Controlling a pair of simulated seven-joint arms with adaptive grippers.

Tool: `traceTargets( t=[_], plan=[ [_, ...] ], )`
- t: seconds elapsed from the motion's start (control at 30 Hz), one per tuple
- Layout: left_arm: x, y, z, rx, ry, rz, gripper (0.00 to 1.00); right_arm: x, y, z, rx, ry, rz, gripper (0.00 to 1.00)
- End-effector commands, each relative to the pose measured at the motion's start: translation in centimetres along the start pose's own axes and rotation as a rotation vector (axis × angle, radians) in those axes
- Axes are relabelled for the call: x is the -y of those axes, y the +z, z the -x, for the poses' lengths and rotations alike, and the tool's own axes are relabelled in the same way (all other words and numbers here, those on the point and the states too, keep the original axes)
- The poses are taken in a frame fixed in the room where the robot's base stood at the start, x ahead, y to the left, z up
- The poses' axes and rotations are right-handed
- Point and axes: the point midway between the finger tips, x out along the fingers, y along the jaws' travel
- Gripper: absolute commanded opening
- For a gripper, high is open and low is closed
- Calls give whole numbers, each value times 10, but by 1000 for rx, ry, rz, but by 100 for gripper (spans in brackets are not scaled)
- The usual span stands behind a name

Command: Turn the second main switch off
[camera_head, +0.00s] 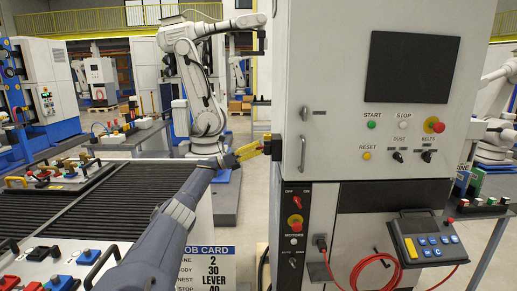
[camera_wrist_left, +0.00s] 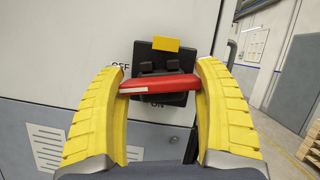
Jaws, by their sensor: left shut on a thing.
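The main switch (camera_wrist_left: 155,62) is a black box with a yellow tab and a red bar handle (camera_wrist_left: 158,84) on a pale cabinet side. The handle lies almost level, left to right. An OFF label (camera_wrist_left: 121,66) is at its left, partly hidden by a finger, and an ON label (camera_wrist_left: 157,105) is below it. My left gripper (camera_wrist_left: 158,76) has its yellow fingers closed on the two ends of the handle. In the head view the left gripper (camera_head: 262,148) reaches the dark switch box (camera_head: 276,148) on the cabinet's left side; the handle is hidden there. My right gripper is not in view.
The cabinet (camera_head: 335,60) fills the centre right, with a handle, buttons and knobs on its front. A fixture table (camera_head: 120,205) lies under my left arm. A white robot (camera_head: 200,85) stands behind.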

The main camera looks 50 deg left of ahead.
Motion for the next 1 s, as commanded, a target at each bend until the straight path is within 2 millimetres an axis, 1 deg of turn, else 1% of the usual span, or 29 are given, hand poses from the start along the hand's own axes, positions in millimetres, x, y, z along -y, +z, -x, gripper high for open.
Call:
traceTargets(
  t=[0.03,0.33,0.87,0.9,1.0],
  plan=[
    [0,-3,-3,-2,-10,-15,42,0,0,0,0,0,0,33],
    [0,-4,-3,-3,-41,-92,42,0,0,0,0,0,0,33],
    [1,-4,-2,-4,-48,-107,42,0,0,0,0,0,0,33],
    [1,-4,-2,-4,-48,-107,73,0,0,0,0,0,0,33],
    [1,-4,-2,-3,-47,-107,85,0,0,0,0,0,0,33]
  ],
)
